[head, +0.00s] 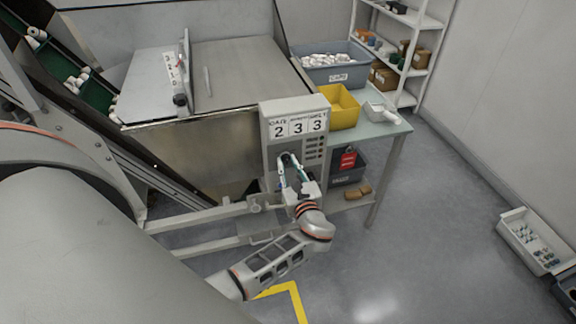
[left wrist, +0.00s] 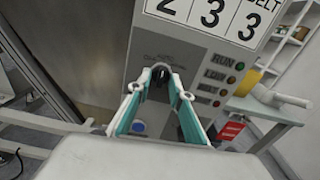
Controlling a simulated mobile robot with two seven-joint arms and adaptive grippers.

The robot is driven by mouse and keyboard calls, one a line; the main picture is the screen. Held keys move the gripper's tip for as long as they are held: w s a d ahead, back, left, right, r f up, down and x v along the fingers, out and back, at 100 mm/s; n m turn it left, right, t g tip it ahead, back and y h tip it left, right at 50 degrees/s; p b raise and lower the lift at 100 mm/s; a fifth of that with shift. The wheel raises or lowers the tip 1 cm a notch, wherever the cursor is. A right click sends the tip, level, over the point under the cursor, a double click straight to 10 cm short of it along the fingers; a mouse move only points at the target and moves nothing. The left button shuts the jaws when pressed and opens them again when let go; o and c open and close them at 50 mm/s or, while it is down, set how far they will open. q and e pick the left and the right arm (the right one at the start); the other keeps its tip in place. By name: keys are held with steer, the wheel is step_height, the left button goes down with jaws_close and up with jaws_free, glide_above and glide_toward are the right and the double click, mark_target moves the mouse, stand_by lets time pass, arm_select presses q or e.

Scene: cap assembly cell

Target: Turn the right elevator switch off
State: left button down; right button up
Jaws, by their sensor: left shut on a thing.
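The switch is a small black rotary knob (left wrist: 159,77) on the front of the grey control box (head: 283,112), below the number display. My left gripper (left wrist: 160,72) is shut on this knob, with one fingertip on each side of it. In the head view the left gripper (head: 289,157) reaches up to the box from below, and its fingers cover most of the knob. The lettering above the knob is too small to read, so its setting cannot be told. My right gripper is in neither view.
The display panel (head: 298,126) reads 2, 3, 3. A column of indicator lamps (left wrist: 240,66) is to the knob's right, and a blue button (left wrist: 139,126) is below it. A table (head: 392,123) with a yellow bin (head: 340,108) stands right of the box. Metal rails (head: 205,216) lie at left.

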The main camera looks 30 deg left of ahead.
arm_select(q)
steer(key=n+b, duration=0.2)
steer(key=n, duration=0.1)
steer(key=shift+f, duration=0.2)
steer(key=n+b, duration=0.2)
steer(key=n, duration=0.1)
steer(key=shift+w+d+n, duration=0.1)
steer(key=shift+n, duration=0.3)
steer(key=shift+r+n+b, duration=0.15)
steer(key=shift+n+b, duration=0.45)
steer(key=shift+r+n, duration=0.1)
steer(key=shift+n, duration=0.2)
steer(key=c, duration=2)
jaws_free()
steer(key=shift+o, duration=0.8)
